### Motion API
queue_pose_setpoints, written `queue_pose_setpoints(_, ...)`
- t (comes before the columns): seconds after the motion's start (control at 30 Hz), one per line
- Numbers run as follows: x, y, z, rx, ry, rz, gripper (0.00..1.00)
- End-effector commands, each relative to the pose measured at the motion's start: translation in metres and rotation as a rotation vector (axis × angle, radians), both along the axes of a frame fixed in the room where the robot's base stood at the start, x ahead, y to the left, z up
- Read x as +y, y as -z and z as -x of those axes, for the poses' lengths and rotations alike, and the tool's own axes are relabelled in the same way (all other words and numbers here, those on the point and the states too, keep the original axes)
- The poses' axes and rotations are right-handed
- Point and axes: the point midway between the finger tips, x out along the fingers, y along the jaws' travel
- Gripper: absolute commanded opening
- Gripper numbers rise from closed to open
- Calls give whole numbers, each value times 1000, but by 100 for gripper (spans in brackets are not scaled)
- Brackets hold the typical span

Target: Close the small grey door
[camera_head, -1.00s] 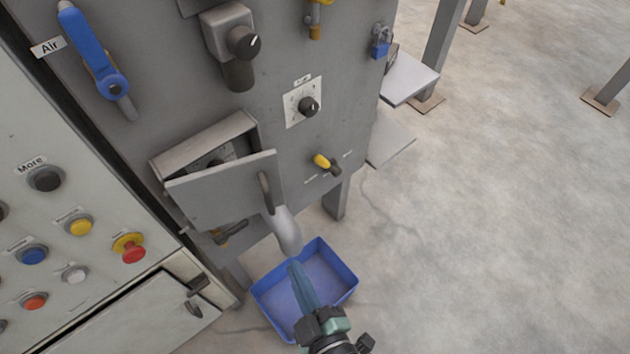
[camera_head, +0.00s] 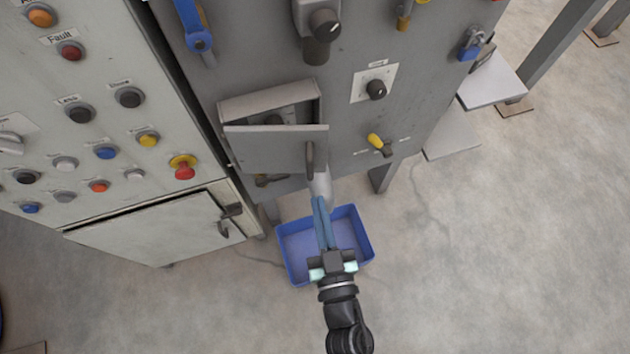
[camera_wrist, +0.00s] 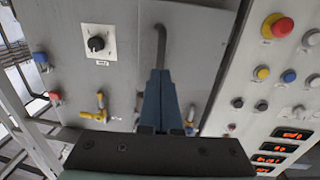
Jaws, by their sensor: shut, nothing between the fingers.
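The small grey door (camera_head: 270,149) stands open on the front of the grey machine, in front of a shallow box with a dial inside. A dark bar handle (camera_head: 310,159) is on its right part. In the wrist view the door (camera_wrist: 190,45) fills the upper middle, with its handle (camera_wrist: 160,45) just beyond my fingertips. My gripper (camera_head: 317,200) is shut and empty, its blue fingers together, just below the handle in the head view. In the wrist view my gripper (camera_wrist: 160,75) points at the handle's lower end; I cannot tell whether they touch.
A blue bin (camera_head: 294,255) stands on the floor below my gripper. A yellow-handled valve (camera_head: 380,145) and a dial (camera_head: 376,90) are right of the door. A button panel (camera_head: 90,120) is at left. Open floor (camera_head: 500,260) lies at right.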

Motion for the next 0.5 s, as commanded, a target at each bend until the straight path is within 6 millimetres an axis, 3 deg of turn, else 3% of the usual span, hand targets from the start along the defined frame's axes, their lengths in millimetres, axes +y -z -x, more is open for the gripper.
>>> queue_pose_setpoints(0.2, 6, 0, -34, -1, 2, 0, 0)
queue_pose_setpoints(0.5, 9, 1, -48, 1, 1, 1, 0)
